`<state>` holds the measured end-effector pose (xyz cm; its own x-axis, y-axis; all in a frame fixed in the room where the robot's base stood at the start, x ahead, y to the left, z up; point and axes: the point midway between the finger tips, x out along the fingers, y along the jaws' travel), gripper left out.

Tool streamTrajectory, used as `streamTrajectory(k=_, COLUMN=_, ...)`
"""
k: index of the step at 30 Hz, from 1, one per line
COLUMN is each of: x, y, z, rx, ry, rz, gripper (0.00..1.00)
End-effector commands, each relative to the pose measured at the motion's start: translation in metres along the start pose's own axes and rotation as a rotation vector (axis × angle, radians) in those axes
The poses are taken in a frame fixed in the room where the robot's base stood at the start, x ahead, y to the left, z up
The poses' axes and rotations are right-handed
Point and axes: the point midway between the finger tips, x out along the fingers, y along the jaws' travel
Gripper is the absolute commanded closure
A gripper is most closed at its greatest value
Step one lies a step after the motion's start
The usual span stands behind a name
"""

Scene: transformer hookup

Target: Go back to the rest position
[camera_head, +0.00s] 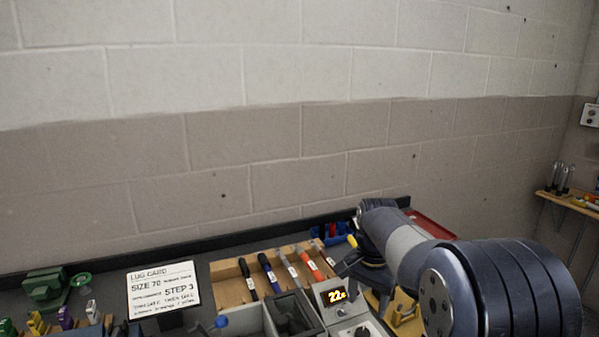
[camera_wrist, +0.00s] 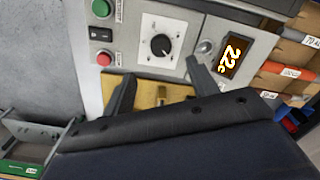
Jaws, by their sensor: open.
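My gripper (camera_wrist: 157,92) shows in the wrist view with its two dark fingers spread apart and nothing between them. The fingertips are hard to make out in the head view.
A lug card (camera_head: 162,288) reading "SIZE 70" and "STEP 3" stands on the bench. A green device (camera_head: 46,287) sits at the left. A block wall (camera_head: 300,160) rises behind; a wooden shelf (camera_head: 568,201) is at far right.

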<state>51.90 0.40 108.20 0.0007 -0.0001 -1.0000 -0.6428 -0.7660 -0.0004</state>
Motion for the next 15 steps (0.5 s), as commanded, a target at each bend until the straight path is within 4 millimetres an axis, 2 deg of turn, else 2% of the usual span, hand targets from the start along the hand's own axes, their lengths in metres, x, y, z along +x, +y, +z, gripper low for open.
streamTrajectory(k=1, x=0.012, y=0.001, z=0.001, rx=0.000, ry=-0.004, rz=0.004, gripper=0.44)
streamTrajectory(k=13, x=0.092, y=0.001, z=0.001, rx=0.000, ry=-0.003, rz=0.003, gripper=0.44)
streamTrajectory(k=15, x=0.092, y=0.000, z=0.000, rx=-0.051, ry=0.001, rz=0.000, gripper=0.44)
